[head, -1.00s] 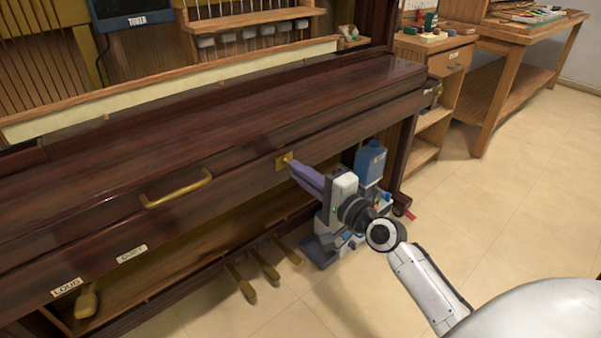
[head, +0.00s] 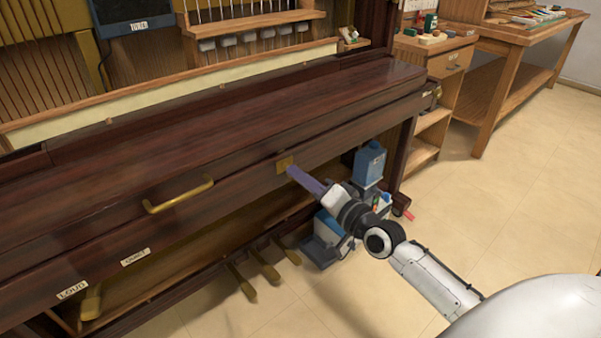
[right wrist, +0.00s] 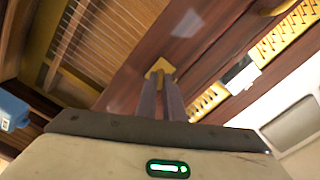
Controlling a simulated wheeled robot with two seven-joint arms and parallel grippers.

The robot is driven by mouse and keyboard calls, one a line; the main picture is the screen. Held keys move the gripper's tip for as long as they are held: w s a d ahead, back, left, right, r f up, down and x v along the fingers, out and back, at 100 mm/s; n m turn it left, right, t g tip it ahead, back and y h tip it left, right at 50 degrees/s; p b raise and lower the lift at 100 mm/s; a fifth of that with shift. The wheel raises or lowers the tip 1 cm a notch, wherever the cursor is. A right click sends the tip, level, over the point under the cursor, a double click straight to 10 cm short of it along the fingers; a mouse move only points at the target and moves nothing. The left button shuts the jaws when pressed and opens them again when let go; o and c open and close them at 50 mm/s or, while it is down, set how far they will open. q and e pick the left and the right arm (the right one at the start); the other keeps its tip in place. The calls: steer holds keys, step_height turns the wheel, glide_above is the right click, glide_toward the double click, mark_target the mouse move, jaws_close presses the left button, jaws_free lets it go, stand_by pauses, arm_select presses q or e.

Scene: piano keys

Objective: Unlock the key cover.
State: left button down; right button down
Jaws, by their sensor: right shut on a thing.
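The closed dark wood key cover (head: 230,126) spans the front of the piano. A small square brass lock plate (head: 284,164) sits on its front edge, right of the brass handle (head: 178,197). My right gripper (head: 292,171) has its long purple-grey fingers pointing at this plate, with the tips right at it. The fingers are shut on the key, which is mostly hidden between the tips. In the right wrist view, the fingertips (right wrist: 161,76) meet the brass plate (right wrist: 160,67). My left gripper is out of view.
Brass pedals (head: 265,263) stand below the cover. A blue bottle and a blue-grey machine (head: 330,238) are on the floor behind my right gripper. A wooden workbench (head: 515,45) stands at the back right. The floor at right is clear.

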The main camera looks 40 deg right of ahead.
arm_select(q)
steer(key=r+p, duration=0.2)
steer(key=p, duration=0.1)
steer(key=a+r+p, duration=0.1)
steer(key=p, duration=0.3)
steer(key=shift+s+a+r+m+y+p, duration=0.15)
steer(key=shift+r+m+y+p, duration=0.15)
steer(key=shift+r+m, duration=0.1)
arm_select(e)
steer(key=n, duration=1.1)
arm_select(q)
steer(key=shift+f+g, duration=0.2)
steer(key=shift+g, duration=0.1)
arm_select(e)
steer(key=shift+n, duration=0.4)
steer(key=c, duration=1.9)
jaws_free()
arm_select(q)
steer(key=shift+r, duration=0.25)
arm_select(e)
steer(key=shift+o, duration=0.2)
arm_select(q)
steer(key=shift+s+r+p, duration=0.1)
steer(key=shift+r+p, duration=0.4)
steer(key=shift+p, duration=0.4)
arm_select(e)
steer(key=s, duration=1)
steer(key=shift+s+d, duration=0.15)
steer(key=shift+d, duration=0.25)
